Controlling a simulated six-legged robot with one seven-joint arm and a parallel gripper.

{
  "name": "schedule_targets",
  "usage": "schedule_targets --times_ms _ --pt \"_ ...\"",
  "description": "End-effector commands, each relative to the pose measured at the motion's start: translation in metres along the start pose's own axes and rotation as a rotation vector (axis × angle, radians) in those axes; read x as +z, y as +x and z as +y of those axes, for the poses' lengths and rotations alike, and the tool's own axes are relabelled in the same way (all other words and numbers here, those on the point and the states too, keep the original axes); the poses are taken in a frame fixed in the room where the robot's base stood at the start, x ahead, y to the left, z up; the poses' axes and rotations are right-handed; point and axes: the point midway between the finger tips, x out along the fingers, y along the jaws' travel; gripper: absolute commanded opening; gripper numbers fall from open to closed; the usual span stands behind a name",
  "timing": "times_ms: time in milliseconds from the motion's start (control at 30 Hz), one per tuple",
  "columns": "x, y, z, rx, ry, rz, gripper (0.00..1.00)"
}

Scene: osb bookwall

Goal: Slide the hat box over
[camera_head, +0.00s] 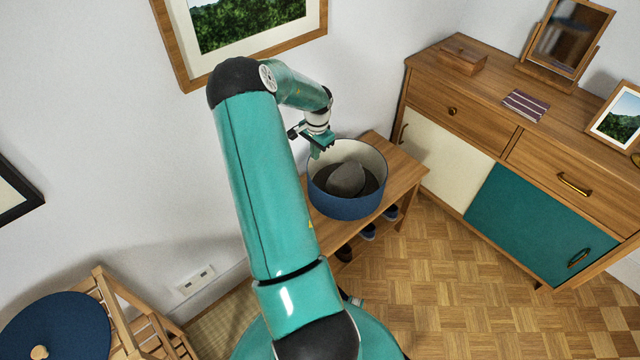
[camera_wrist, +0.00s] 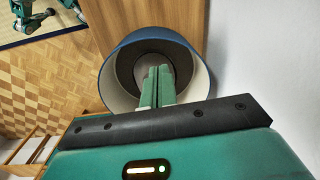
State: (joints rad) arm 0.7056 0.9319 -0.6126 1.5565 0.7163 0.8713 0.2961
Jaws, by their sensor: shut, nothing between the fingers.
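The hat box (camera_head: 345,205) is a round, open box, blue outside and cream inside. It stands on a wooden bench (camera_head: 408,172) against the wall. A grey hat with a dark brim (camera_head: 346,179) lies inside it. My gripper (camera_head: 319,153) is at the box's back-left rim in the head view, pointing down. In the wrist view the two green fingers (camera_wrist: 158,72) are together and empty, overlapping the opening of the hat box (camera_wrist: 112,88). I cannot tell whether they touch its wall.
Shoes (camera_head: 368,232) sit under the bench. A wooden sideboard (camera_head: 480,112) stands to the right. A blue disc with a wooden knob (camera_head: 62,335) rests on a slatted wooden piece (camera_head: 125,318) at lower left. Bare bench top shows on the box's right.

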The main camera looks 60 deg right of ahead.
Motion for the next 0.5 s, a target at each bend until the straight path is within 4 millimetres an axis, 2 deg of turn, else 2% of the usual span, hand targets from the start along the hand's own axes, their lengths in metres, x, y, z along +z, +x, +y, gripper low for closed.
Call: schedule_targets --times_ms 33,100,200,367,500 --pt "-0.015 0.015 0.011 0.020 0.032 0.008 0.00" --pt "-0.029 0.028 0.021 0.033 0.065 0.016 0.00" --pt "-0.039 0.038 0.029 0.043 0.091 0.022 0.00" --pt "-0.041 0.051 0.030 0.047 0.097 0.023 0.00" --pt "-0.041 0.073 0.031 0.048 0.095 0.022 0.00"
